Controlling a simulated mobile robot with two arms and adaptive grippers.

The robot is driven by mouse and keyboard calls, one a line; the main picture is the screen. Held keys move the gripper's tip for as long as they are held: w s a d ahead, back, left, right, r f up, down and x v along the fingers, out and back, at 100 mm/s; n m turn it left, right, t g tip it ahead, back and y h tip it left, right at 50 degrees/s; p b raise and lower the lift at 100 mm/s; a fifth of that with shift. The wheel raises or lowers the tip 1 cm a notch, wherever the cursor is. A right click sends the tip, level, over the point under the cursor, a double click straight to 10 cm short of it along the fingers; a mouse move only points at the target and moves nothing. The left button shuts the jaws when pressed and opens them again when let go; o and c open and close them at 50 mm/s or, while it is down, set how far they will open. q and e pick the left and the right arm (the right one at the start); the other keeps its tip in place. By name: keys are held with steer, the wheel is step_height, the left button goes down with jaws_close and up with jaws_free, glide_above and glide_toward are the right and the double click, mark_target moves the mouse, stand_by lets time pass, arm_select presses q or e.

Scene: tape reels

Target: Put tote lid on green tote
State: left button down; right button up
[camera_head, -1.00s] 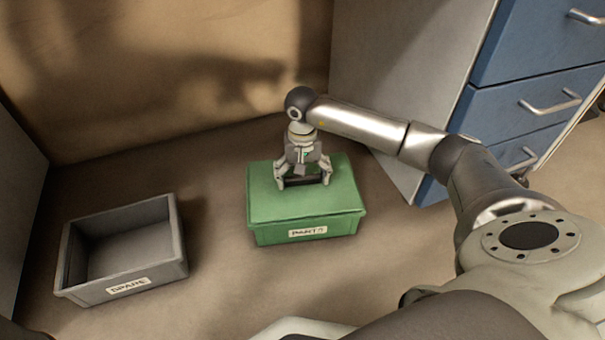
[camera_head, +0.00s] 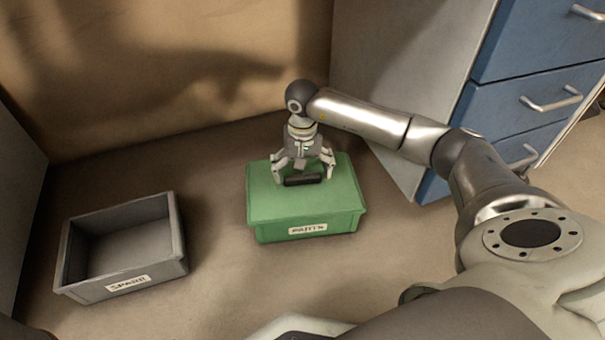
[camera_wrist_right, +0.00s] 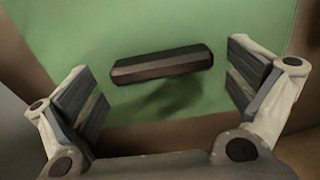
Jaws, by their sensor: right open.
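The green tote (camera_head: 275,231) with a white label stands on the floor in the middle of the head view. The green tote lid (camera_head: 270,203) lies on top of it and covers it. The lid's dark handle (camera_head: 303,180) sticks up near its back; it also shows in the right wrist view (camera_wrist_right: 162,66). My right gripper (camera_head: 304,175) is open just above the lid. In the right wrist view its fingers (camera_wrist_right: 165,95) are spread wide, with the handle apart from both. My left gripper is not in view.
An open, empty grey tote (camera_head: 120,285) labelled SPARE stands on the floor to the left. A cabinet with blue drawers (camera_head: 520,100) stands at the right. A tan wall (camera_head: 160,70) is behind. The floor between the totes is clear.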

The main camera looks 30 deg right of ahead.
mark_target(303, 177)
step_height(303, 177, up, 11)
steer(key=shift+f, duration=0.15)
steer(key=shift+s, duration=0.1)
stand_by(0.8)
